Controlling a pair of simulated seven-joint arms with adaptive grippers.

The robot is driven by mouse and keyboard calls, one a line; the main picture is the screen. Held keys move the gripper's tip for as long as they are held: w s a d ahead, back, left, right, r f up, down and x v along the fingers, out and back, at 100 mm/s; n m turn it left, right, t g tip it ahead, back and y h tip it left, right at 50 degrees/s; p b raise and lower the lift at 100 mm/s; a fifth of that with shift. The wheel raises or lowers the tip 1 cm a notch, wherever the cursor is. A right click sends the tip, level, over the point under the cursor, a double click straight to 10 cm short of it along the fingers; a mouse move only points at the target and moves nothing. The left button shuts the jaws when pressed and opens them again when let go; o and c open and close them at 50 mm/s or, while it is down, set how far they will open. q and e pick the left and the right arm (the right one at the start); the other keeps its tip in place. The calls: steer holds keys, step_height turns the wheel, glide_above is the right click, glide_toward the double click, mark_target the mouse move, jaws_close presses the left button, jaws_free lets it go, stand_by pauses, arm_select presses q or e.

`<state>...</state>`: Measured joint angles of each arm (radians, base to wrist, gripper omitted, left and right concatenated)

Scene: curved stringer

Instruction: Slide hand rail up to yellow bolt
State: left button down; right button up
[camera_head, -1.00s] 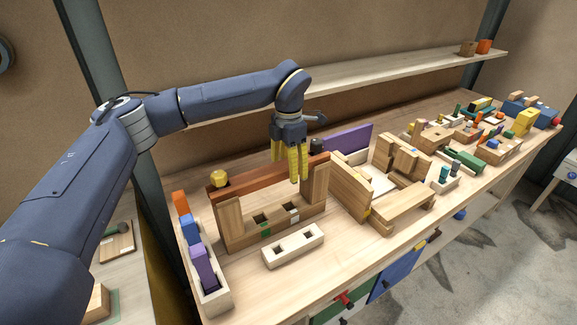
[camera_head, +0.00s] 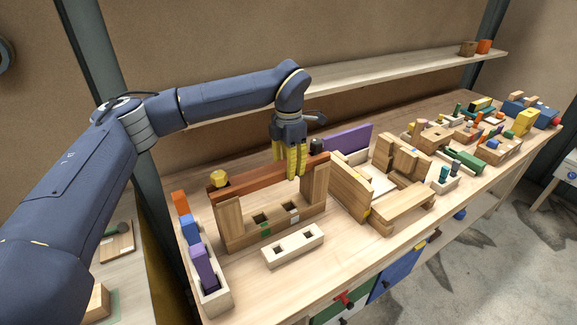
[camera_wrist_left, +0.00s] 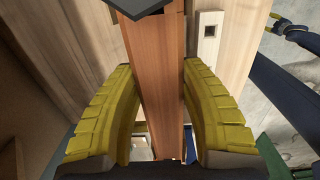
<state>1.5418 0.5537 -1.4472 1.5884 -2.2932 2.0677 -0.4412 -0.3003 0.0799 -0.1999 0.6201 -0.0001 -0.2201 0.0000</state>
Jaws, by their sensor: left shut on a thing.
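The hand rail, a reddish-brown bar (camera_head: 262,175), lies along the top of a light wooden frame with two uprights (camera_head: 314,188). A yellow bolt (camera_head: 219,178) stands at the rail's left end. My left gripper (camera_head: 297,164) points down over the rail near its right end. In the left wrist view the rail (camera_wrist_left: 160,60) runs between the two yellow fingers of my left gripper (camera_wrist_left: 158,90), which are shut on it. A dark bolt head (camera_head: 316,145) shows just behind the rail's right end.
A cream block with square holes (camera_head: 293,246) lies in front of the frame. A cream tray (camera_head: 217,298) with coloured blocks stands at the left. A purple board (camera_head: 347,140) and wooden parts (camera_head: 400,160) stand close on the right. A shelf (camera_head: 350,80) runs behind.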

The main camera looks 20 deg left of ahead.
arm_select(q)
steer(key=shift+s+f, duration=0.1)
steer(key=shift+s+a, duration=0.5)
steer(key=shift+a, duration=0.05)
steer(key=c, duration=0.7)
jaws_free()
